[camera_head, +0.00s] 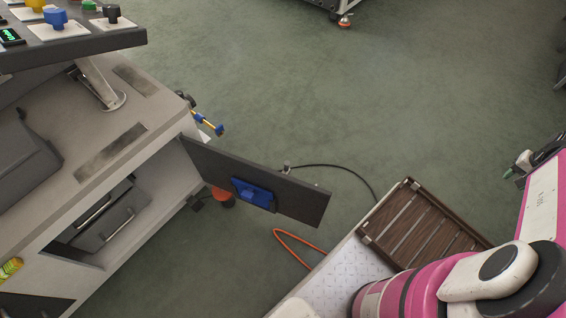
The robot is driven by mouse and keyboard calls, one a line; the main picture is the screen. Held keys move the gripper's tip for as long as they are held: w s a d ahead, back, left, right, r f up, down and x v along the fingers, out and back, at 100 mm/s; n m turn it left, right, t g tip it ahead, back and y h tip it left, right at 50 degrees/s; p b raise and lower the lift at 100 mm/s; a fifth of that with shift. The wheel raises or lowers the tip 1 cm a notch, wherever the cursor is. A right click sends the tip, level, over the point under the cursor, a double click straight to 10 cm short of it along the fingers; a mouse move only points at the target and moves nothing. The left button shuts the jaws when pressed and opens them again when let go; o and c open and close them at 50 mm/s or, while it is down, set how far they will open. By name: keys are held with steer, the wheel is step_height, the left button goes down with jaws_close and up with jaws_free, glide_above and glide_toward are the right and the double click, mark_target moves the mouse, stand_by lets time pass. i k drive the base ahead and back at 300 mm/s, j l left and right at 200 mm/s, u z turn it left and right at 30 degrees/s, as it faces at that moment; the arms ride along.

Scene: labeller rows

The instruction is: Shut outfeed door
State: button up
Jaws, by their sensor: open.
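The outfeed door (302,201) is a dark grey panel standing open from the light grey machine (155,165) at the left. Its left end meets the machine's front corner, and its free end points right, out over the floor. A blue handle (253,194) sits on the face turned to me. The opening beside the door shows a dark grey box with a handle (110,225) inside. My pink and white arm fills the lower right corner, apart from the door. I cannot make out my gripper's fingers in this view.
A pale bin with a brown slatted top (418,232) stands right of the door, near my arm. An orange hose (293,243) and a black cable (345,168) lie on the floor. A control panel (75,45) overhangs upper left. Green floor behind the door is mostly clear.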

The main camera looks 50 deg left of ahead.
mark_target(304, 203)
steer(key=i+j+u, duration=0.1)
steer(key=i+u, duration=0.2)
steer(key=i, duration=0.25)
steer(key=i+u, duration=0.35)
steer(key=i, duration=0.25)
steer(key=i+l+u, duration=0.3)
steer(key=i, duration=0.25)
steer(key=u, duration=0.45)
steer(key=i+u, duration=0.15)
steer(key=u, duration=0.7)
steer(key=i+l+u, duration=0.1)
steer(key=u, duration=2.2)
steer(key=k+l+z, duration=0.1)
steer(key=z, duration=0.15)
steer(key=k+l+z, duration=0.1)
steer(key=z, duration=0.15)
steer(key=k, duration=0.1)
